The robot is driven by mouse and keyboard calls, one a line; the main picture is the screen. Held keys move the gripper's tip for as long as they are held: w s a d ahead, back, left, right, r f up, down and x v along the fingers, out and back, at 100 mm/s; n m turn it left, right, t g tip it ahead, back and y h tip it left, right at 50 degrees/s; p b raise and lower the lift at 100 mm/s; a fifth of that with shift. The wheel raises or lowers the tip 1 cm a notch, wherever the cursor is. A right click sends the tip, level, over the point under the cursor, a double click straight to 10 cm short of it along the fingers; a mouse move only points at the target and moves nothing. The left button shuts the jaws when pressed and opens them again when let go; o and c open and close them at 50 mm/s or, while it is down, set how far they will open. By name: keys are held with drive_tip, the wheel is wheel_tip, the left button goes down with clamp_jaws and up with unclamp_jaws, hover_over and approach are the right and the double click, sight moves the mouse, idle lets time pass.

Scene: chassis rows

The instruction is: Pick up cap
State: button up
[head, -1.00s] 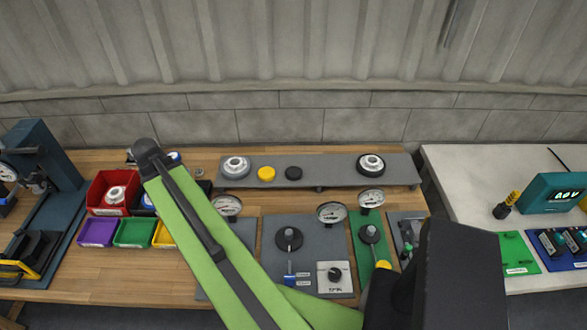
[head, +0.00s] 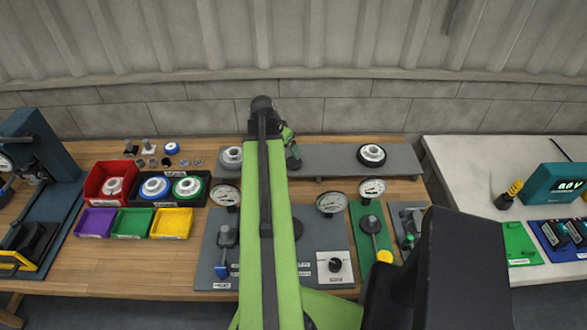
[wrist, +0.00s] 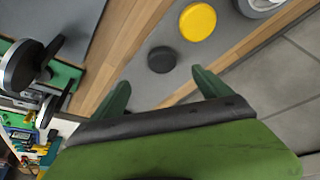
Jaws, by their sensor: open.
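A yellow round cap (wrist: 198,21) and a smaller black round cap (wrist: 162,59) lie on the grey shelf in the wrist view. My open gripper (wrist: 160,82) is empty. The black cap is just ahead of the gap between its fingers, and the yellow cap is farther off, up and to the right. I cannot tell the height of the fingers above the shelf.
The raised grey shelf (head: 335,160) also bears a silver flanged part (head: 231,157) at left and another (head: 372,155) at right. Gauges (head: 331,203) and fixtures stand in front. Bins, including a red one (head: 92,187), are at left. The wall is close behind.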

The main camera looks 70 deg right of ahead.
drive_tip(key=b, duration=0.5)
hover_over(293, 161)
drive_tip(key=a, duration=0.4)
drive_tip(key=f, duration=0.6)
drive_tip(key=shift+w+d+f, duration=0.15)
drive_tip(key=shift+w+d, duration=0.1)
drive_tip(key=shift+w, duration=0.05)
drive_tip(key=shift+d+f, duration=0.1)
drive_tip(key=b+x, duration=0.4)
drive_tip(key=x, duration=0.1)
drive_tip(key=shift+w+d, duration=0.1)
drive_tip(key=shift+d, duration=0.3)
drive_tip(key=shift+r, duration=0.25)
drive_tip(key=shift+c, duration=0.5)
